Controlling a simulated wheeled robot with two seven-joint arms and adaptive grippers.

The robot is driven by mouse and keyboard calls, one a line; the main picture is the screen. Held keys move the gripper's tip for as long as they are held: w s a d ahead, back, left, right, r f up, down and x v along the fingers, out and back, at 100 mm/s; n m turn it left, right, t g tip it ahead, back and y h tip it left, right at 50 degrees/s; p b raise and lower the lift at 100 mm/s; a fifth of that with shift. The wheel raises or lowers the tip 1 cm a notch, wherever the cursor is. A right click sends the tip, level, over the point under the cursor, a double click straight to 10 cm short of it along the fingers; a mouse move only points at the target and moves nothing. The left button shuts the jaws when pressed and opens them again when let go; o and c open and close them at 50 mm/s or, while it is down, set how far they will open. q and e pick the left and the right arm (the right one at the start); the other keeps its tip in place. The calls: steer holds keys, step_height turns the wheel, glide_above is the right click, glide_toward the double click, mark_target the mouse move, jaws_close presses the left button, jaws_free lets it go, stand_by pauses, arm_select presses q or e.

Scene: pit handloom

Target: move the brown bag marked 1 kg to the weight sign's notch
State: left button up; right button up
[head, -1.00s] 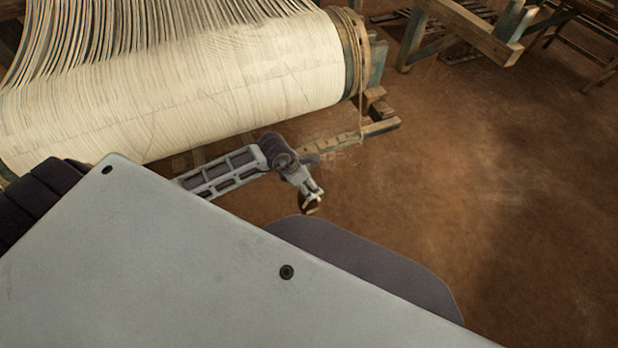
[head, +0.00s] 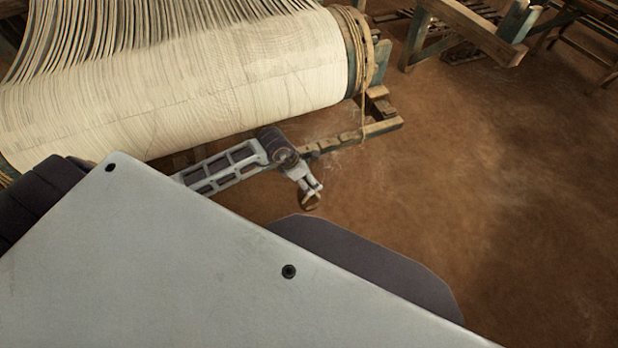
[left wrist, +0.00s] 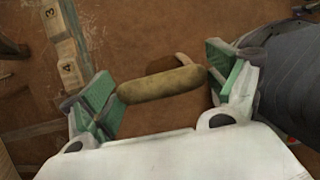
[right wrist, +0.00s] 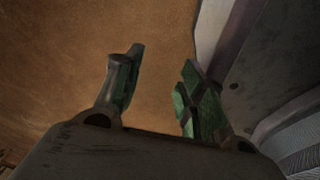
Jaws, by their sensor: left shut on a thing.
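My left gripper (head: 312,188) is shut on a small brown thing (head: 310,202), held over the floor in front of the loom's wooden beam. In the left wrist view, the left gripper (left wrist: 163,88) has a brown, rounded, sausage-like piece (left wrist: 165,85) between its green pads, with a darker brown part behind it. This looks like the bag, but no 1 kg mark shows. The notched wooden beam (head: 350,140) shows number labels 3 and 4 in the left wrist view (left wrist: 64,52). My right gripper (right wrist: 160,78) is open and empty above brown floor.
The loom's big roll of cream thread (head: 220,80) lies behind my left arm, with a rope (head: 362,100) hanging at its right end. Wooden frames (head: 470,35) stand at the back right. The earth floor (head: 500,170) is open on the right.

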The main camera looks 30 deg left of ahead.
arm_select(q)
steer(key=shift+w+a, duration=0.55)
steer(key=shift+w+a+b, duration=0.4)
steer(key=shift+w+a, duration=0.05)
steer(key=shift+a, duration=0.05)
steer(key=shift+w+a+f+b, duration=0.1)
steer(key=shift+w+a+b, duration=0.55)
steer(key=shift+w+a, duration=0.55)
steer(key=shift+w+a+f+b, duration=0.15)
steer(key=shift+w+a+b, duration=0.45)
steer(key=shift+w+a, duration=0.65)
steer(key=shift+w+a+f+b, duration=0.1)
steer(key=shift+w+a+b, duration=0.65)
steer(key=shift+a, duration=0.75)
steer(key=shift+w+a, duration=0.55)
steer(key=shift+w, duration=0.05)
steer(key=shift+f+b, duration=0.2)
steer(key=shift+b, duration=0.1)
steer(key=shift+f, duration=0.3)
arm_select(e)
steer(key=w+a+r, duration=0.6)
steer(key=w+a, duration=0.1)
steer(key=w, duration=0.2)
steer(key=shift+y, duration=0.4)
